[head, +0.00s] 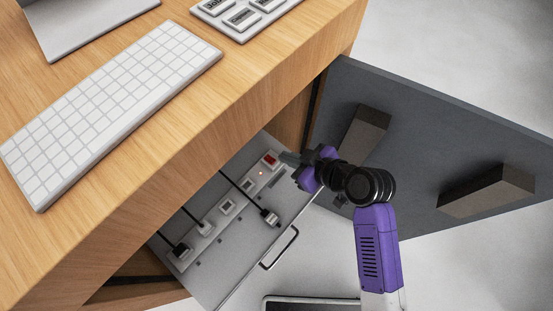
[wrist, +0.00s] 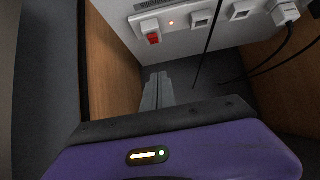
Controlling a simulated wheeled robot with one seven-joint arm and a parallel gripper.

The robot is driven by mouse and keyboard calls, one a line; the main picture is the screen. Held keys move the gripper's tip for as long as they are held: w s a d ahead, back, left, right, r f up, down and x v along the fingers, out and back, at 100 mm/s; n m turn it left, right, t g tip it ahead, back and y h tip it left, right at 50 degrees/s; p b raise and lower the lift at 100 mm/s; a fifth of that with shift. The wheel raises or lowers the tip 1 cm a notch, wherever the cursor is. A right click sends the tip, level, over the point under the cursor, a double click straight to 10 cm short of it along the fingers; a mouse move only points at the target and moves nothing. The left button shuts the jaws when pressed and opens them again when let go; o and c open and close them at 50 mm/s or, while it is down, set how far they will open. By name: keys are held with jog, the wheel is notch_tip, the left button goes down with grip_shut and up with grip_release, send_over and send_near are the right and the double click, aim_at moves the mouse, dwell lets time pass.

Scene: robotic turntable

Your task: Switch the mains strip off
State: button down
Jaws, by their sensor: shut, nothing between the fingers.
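The white mains strip (head: 238,197) lies along the inside of the open compartment under the desk. Its red rocker switch (head: 270,160) is at the far end, with a small glowing lamp (head: 261,173) beside it. The wrist view shows the strip (wrist: 186,17), the red switch (wrist: 153,39) and the lit lamp (wrist: 171,23) near the top. My gripper (head: 287,157) is shut and empty, its fingertips close to the right of the switch in the head view. In the wrist view the fingertips (wrist: 157,76) are below the switch, seemingly apart from it; contact is unclear in the head view.
A dark grey door (head: 420,125) with two blocks stands open at right. Plugs and black cables (head: 190,215) occupy the near end of the strip; a plug (head: 270,217) lies beside it. A handle (head: 280,248) is in front. The wooden desk (head: 150,150) overhangs, carrying a keyboard (head: 110,100).

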send_over(271, 162)
jog(key=f, duration=0.4)
jog(key=shift+s+d+f, duration=0.1)
jog(key=shift+s+d, duration=0.05)
jog(key=shift+d, duration=0.15)
jog(key=shift+s+d+f, duration=0.1)
jog(key=shift+d+f, duration=0.05)
jog(key=shift+f, duration=0.45)
jog(key=shift+s+d+f, duration=0.1)
jog(key=shift+f, duration=0.5)
jog(key=shift+s+d+f, duration=0.1)
jog(key=shift+d+f, duration=0.05)
jog(key=shift+f, duration=0.25)
jog(key=shift+s+d+f, duration=0.1)
jog(key=shift+d+f, duration=0.05)
jog(key=shift+f, duration=0.25)
jog(key=shift+f, duration=0.1)
jog(key=f+b, duration=0.1)
jog(key=b, duration=0.2)
jog(key=shift+s+d+f, duration=0.15)
jog(key=shift+r+y, duration=0.3)
jog(key=shift+r, duration=0.1)
jog(key=shift+r+p, duration=0.65)
jog(key=shift+r, duration=0.15)
